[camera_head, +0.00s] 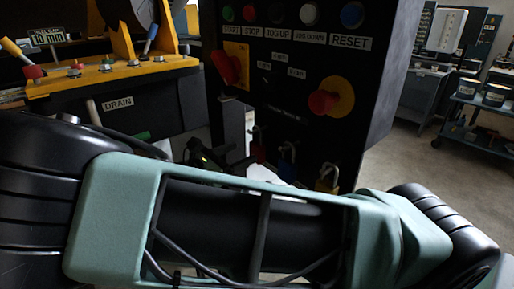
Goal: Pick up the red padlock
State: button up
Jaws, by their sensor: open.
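A small dark red shape, which looks like the red padlock (258,152), hangs low on the black control panel in the head view. It is in shadow and partly hard to make out. A blue padlock (288,168) and a yellow padlock (326,184) hang to its right. My gripper (226,160) is black, small and dim, just left of the red padlock and partly hidden behind my arm. It is open. I see nothing held in it. I cannot tell how far its fingers are from the padlock.
The black control panel (330,60) has several buttons, a red handle (226,67) and a red knob (323,102) above the padlocks. A yellow-and-black machine (110,74) stands at the left. A shelf cart (484,108) is at the back right, with open floor (415,165) before it.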

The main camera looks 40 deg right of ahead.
aim_at(253, 148)
jog(key=shift+s+d+r+p, duration=0.1)
jog(key=shift+d+p, duration=0.3)
jog(key=shift+d, duration=1.1)
jog(key=shift+d+r+p, duration=0.1)
jog(key=shift+d+p, duration=0.25)
jog(key=shift+d, duration=1.15)
jog(key=c, duration=1.1)
